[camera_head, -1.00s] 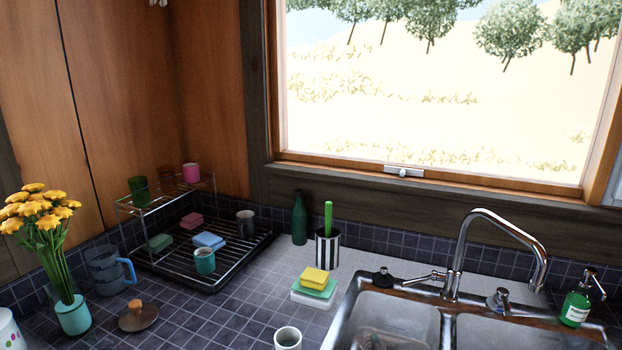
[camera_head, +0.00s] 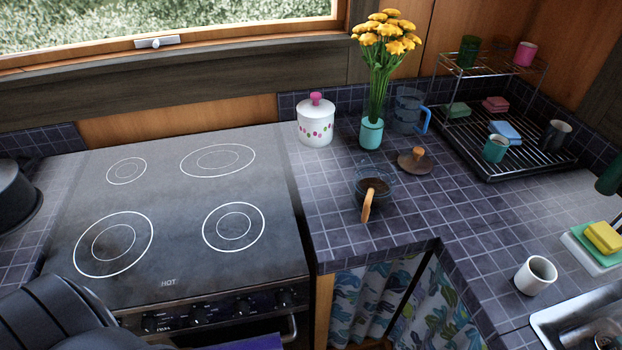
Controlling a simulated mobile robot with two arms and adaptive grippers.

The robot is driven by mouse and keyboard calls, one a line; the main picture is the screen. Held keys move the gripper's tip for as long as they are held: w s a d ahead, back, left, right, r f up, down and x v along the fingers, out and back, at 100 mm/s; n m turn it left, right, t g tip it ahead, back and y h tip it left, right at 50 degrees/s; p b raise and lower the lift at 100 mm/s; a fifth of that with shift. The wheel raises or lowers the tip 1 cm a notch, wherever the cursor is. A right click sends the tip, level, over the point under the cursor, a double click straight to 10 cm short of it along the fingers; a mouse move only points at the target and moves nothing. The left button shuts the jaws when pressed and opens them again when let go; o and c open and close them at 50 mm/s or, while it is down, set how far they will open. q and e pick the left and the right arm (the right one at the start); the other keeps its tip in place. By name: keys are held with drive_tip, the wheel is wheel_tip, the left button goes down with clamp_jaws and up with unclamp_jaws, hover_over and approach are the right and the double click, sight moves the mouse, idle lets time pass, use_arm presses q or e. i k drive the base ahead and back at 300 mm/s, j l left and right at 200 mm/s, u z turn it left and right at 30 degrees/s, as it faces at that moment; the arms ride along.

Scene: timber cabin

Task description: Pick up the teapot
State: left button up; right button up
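A glass pot (camera_head: 385,190) with a wooden handle and dark contents stands upright on the dark tiled counter, right of the stove. It is the most teapot-like thing in view, and it has no lid on. A brown lid (camera_head: 412,165) with a wooden knob lies on the counter just behind it, to the right.
A spotted jar (camera_head: 315,126), a flower vase (camera_head: 371,134) and a blue-handled jug (camera_head: 408,112) stand behind the pot. A dish rack (camera_head: 520,150) is at the right. A white cup (camera_head: 536,276) stands by the sink. The stove top (camera_head: 170,225) is clear.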

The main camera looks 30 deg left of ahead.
sight(375, 180)
drive_tip(key=u, duration=0.45)
drive_tip(key=z, duration=0.45)
drive_tip(key=k+z, duration=0.1)
drive_tip(key=z, duration=0.75)
drive_tip(key=k+z, duration=0.1)
drive_tip(key=z, duration=0.75)
drive_tip(key=l+z, duration=0.1)
drive_tip(key=z, duration=0.3)
drive_tip(key=u, duration=2.45)
drive_tip(key=k+j+u, duration=0.1)
drive_tip(key=j, duration=0.5)
drive_tip(key=k+j+u, duration=0.1)
drive_tip(key=j, duration=0.5)
drive_tip(key=k+j, duration=0.15)
drive_tip(key=j, duration=0.45)
drive_tip(key=u, duration=0.05)
